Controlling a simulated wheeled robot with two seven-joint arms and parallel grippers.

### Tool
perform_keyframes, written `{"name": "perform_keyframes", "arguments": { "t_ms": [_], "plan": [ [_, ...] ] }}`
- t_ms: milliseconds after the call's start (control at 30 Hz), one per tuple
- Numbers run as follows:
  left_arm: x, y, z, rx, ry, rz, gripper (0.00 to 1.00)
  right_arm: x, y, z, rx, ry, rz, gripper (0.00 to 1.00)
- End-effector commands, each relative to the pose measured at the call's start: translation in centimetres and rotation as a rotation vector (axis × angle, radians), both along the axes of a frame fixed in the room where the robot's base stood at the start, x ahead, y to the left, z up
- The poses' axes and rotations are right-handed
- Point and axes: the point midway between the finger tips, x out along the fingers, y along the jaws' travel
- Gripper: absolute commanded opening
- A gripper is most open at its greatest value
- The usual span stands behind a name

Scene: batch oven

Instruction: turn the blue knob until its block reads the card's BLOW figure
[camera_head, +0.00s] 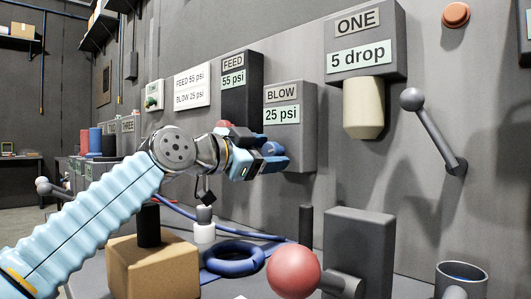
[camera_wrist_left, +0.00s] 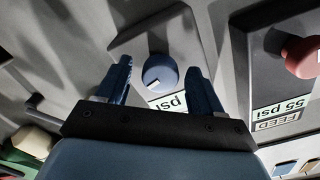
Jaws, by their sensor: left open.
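The blue knob (camera_wrist_left: 160,73) with a white mark shows in the left wrist view, on the grey BLOW block (camera_head: 305,135). The block's label reads 25 psi (camera_head: 281,115). The white card (camera_head: 192,87) on the wall reads FEED 55 psi and BLOW 25 psi. My left gripper (camera_wrist_left: 159,82) is open, with one blue finger on each side of the knob and gaps showing between them. In the head view the left gripper (camera_head: 273,160) is in front of the block's lower part and hides most of the knob. My right gripper is not in view.
The dark FEED block (camera_head: 241,95) reads 55 psi and has a red knob (camera_wrist_left: 302,57), close beside my left gripper. The ONE block (camera_head: 365,45) reads 5 drop. A lever (camera_head: 432,125) is at right.

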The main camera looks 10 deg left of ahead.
Motion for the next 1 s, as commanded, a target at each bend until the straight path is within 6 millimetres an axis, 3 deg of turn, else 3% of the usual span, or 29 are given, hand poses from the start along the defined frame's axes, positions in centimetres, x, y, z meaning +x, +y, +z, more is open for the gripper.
{"name": "perform_keyframes", "arguments": {
  "t_ms": [167, 600, 1000],
  "plan": [
    [-0.4, 0.4, -0.1, 0.0, -0.002, 0.002, 0.67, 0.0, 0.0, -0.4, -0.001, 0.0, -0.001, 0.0],
    [-5.9, 4.0, -0.2, 0.0, 0.0, 0.002, 0.67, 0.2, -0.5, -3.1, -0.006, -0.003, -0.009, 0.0],
    [-6.2, 4.2, 0.0, 0.0, 0.0, 0.0, 0.67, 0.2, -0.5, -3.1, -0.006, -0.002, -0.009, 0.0]
  ]
}}
